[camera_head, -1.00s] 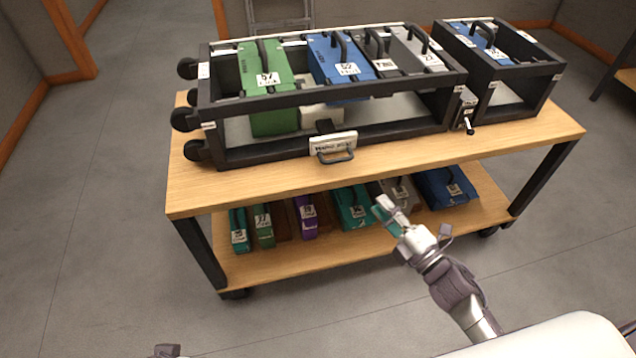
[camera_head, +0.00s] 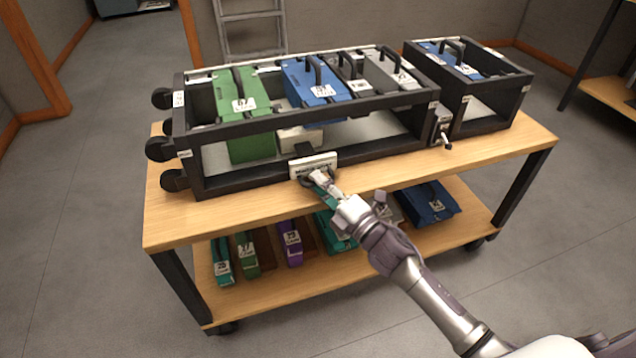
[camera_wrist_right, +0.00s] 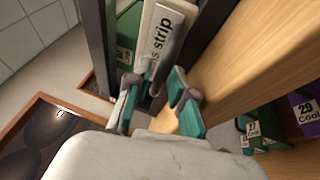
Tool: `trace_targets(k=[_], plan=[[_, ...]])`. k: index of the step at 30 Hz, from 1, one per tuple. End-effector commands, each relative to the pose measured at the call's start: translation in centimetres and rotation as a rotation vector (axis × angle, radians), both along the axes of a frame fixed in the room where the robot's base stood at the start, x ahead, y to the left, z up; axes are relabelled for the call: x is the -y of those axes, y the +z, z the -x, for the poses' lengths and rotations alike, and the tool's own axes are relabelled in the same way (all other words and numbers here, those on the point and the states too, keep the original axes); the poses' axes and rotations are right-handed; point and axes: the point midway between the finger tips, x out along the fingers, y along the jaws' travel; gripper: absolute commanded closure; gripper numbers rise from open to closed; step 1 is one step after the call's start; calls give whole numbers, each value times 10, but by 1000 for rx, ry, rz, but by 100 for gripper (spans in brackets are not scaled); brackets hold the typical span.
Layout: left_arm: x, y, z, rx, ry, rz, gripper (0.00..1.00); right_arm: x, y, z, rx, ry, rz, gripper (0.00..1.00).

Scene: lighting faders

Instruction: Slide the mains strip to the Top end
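The mains strip is a white label plate (camera_head: 314,165) with a dark handle, on the front lower rail of the black frame on the table. In the right wrist view its plate (camera_wrist_right: 160,42) reads "strip", and its grey handle (camera_wrist_right: 174,45) runs down toward the fingers. My right gripper (camera_head: 318,181) is at the handle, partly covering it in the head view. In the wrist view the two teal-padded fingers of this gripper (camera_wrist_right: 157,100) stand apart. I cannot tell whether they touch the handle. My left gripper is out of view.
The black frame (camera_head: 240,183) holds a green case (camera_head: 243,105), a blue case (camera_head: 314,90) and grey ones. A smaller black frame (camera_head: 508,100) stands to its right, with a latch (camera_head: 443,128) between. Several cases sit on the lower shelf (camera_head: 290,290). The wooden tabletop (camera_head: 400,175) in front is clear.

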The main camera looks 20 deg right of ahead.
Motion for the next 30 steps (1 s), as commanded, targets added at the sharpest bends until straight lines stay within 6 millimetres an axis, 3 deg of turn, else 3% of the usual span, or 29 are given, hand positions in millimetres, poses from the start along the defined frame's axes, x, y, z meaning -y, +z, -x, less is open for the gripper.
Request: trace_targets(k=[11,16,30], plan=[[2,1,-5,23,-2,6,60,-3,1,-7,-1,0,0,77],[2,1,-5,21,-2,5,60,-3,1,-7,0,0,0,100],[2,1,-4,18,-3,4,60,1,1,-7,-1,-1,2,100]])
